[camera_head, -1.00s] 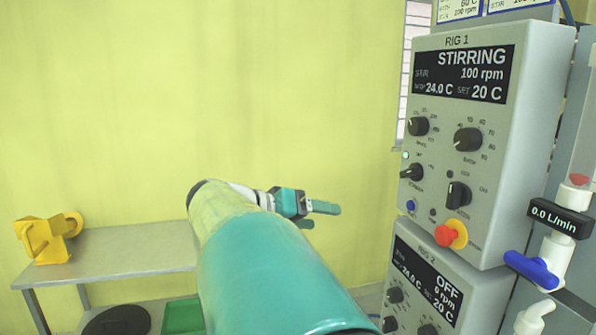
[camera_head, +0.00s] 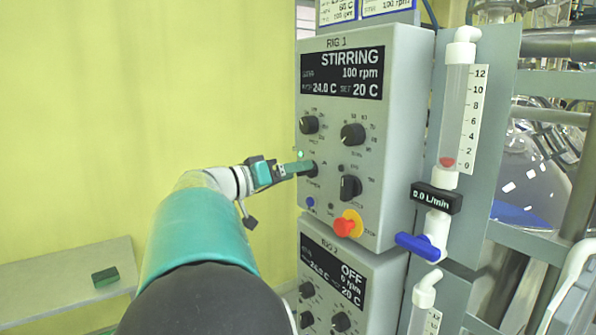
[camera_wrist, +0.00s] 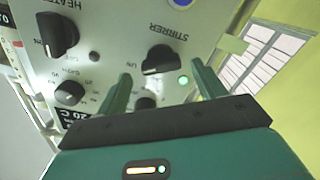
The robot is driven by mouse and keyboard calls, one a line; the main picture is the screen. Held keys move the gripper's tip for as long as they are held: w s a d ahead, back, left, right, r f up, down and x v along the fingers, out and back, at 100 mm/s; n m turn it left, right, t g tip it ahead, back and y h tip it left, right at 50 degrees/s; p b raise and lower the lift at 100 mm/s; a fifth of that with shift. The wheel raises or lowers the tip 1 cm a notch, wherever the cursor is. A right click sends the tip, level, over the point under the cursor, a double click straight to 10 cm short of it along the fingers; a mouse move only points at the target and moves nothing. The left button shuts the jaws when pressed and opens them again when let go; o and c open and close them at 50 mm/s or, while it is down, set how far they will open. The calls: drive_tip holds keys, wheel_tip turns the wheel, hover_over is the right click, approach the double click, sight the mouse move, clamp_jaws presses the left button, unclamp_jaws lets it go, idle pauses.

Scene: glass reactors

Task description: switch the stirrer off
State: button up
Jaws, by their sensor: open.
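The RIG 1 control box (camera_head: 365,215) has a dark display (camera_head: 342,72) reading STIRRING, 100 rpm. The black stirrer knob (camera_head: 313,169) is on the left of its panel, just below a lit green lamp (camera_head: 300,153). My gripper (camera_head: 299,167) reaches the panel from the left, its fingers in front of the knob and partly covering it. In the wrist view my gripper (camera_wrist: 163,82) is open and empty. The knob (camera_wrist: 158,60), labelled STIRRER, appears between the fingertips there. I cannot tell whether the fingers touch it.
Other dials and a heater knob (camera_head: 350,187) sit close by on the panel, with a red emergency button (camera_head: 346,225) on yellow below. The RIG 2 box (camera_head: 345,285) underneath reads OFF. A flow meter with a blue valve handle (camera_head: 418,246) stands right. Open space lies left.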

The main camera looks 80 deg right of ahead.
drive_tip(key=shift+x, duration=1.1)
drive_tip(key=shift+c, duration=0.2)
drive_tip(key=c, duration=1)
drive_tip(key=shift+o, duration=0.2)
drive_tip(key=shift+w+n, duration=0.1)
drive_tip(key=shift+n, duration=0.4)
drive_tip(key=n, duration=1.1)
drive_tip(key=shift+w+d+f, duration=0.1)
drive_tip(key=shift+f, duration=0.1)
drive_tip(key=shift+o, duration=0.2)
